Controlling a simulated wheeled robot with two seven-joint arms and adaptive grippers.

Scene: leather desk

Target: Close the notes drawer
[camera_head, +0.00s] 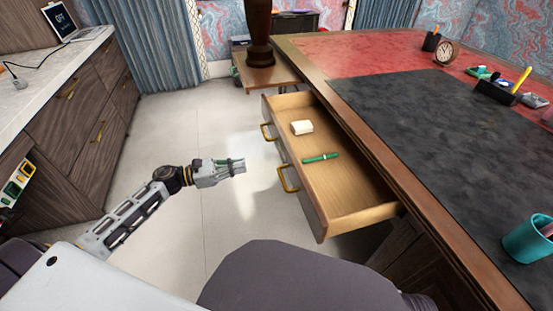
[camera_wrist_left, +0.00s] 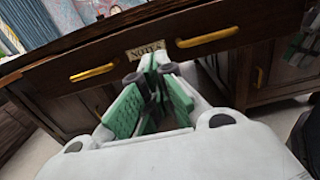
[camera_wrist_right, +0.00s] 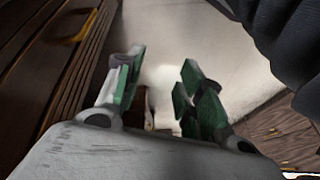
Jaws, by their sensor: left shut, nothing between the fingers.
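The notes drawer (camera_head: 365,207) stands pulled out from the left side of the desk in the head view. A small white block (camera_head: 302,127) and a green pen-like item (camera_head: 321,158) lie inside it. In the left wrist view its dark wooden front (camera_wrist_left: 122,57) carries a NOTES label (camera_wrist_left: 147,50) between two brass handles (camera_wrist_left: 92,73). My left gripper (camera_head: 240,165) is shut and empty, left of the drawer front and apart from it in the head view. In the left wrist view its fingertips (camera_wrist_left: 157,64) show just below the label. My right gripper (camera_wrist_right: 162,68) is open and empty.
The desk (camera_head: 435,125) holds a clock (camera_head: 445,53), a teal cup (camera_head: 528,238) and a pen holder. A small wooden table (camera_head: 268,79) with a dark vase stands beyond the drawer. A cabinet (camera_head: 85,115) stands at left, with clear floor (camera_head: 185,125) between.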

